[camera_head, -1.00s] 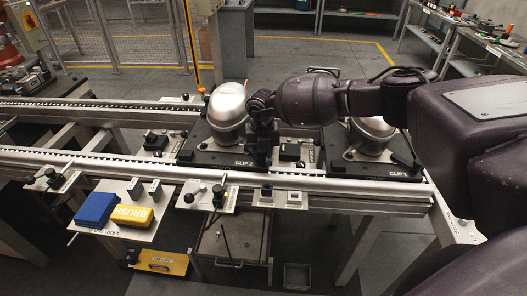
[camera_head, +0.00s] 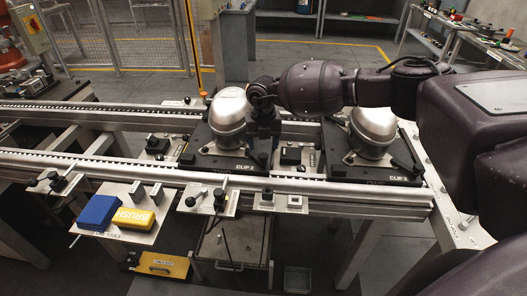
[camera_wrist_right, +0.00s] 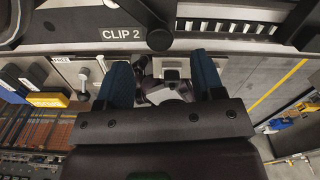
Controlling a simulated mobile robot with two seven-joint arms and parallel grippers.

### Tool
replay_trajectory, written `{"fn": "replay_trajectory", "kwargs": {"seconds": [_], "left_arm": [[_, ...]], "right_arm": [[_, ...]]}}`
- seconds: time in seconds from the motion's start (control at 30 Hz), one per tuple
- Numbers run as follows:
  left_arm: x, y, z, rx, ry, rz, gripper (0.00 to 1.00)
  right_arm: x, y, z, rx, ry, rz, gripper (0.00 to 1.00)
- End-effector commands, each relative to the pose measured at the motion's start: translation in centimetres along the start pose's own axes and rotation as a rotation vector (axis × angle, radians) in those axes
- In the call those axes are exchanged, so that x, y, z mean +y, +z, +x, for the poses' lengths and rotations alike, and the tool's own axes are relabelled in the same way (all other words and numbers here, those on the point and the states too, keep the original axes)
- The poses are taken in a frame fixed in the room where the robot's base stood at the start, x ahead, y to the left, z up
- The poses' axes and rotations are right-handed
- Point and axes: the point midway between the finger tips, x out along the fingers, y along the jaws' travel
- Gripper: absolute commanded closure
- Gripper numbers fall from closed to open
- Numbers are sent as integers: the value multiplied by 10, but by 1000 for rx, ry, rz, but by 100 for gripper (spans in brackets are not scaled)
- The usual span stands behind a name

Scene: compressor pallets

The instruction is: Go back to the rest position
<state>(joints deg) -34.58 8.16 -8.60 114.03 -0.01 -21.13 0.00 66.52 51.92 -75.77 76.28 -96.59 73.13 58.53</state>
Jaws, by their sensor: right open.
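My right gripper (camera_head: 262,150) is beside the first compressor (camera_head: 229,112), a rounded metal dome on a black pallet (camera_head: 222,166) marked CLIP 2. In the right wrist view, my right gripper (camera_wrist_right: 166,80) shows two blue-padded fingers apart, with nothing between them. The dark pallet edge with the CLIP 2 label (camera_wrist_right: 121,34) runs across the top of that view. My left gripper is not in view.
The conveyor's front rail (camera_head: 300,187) runs below the pallets. A tool plate (camera_head: 120,233) at the front left bears a blue block (camera_head: 97,212) and a yellow brush (camera_head: 133,218). A yellow box (camera_head: 163,264) stands lower down.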

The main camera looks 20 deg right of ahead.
Motion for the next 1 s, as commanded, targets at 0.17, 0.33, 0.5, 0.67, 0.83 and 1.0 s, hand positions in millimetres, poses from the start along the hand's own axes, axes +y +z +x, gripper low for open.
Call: {"fn": "replay_trajectory", "kwargs": {"seconds": [0.17, 0.33, 0.5, 0.67, 0.83, 1.0], "left_arm": [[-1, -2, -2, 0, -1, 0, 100], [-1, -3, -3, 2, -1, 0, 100], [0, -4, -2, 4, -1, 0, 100], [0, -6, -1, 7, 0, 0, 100], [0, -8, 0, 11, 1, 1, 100], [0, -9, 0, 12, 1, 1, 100]], "right_arm": [[0, 0, -32, -3, 1, -1, 38], [0, 0, -50, -2, 1, 1, 38], [0, 0, -56, 0, 0, 0, 38], [0, 0, -56, 0, 1, -22, 38], [27, 3, -59, -40, 160, -148, 38], [102, -14, -98, -86, 539, -288, 38]]}}
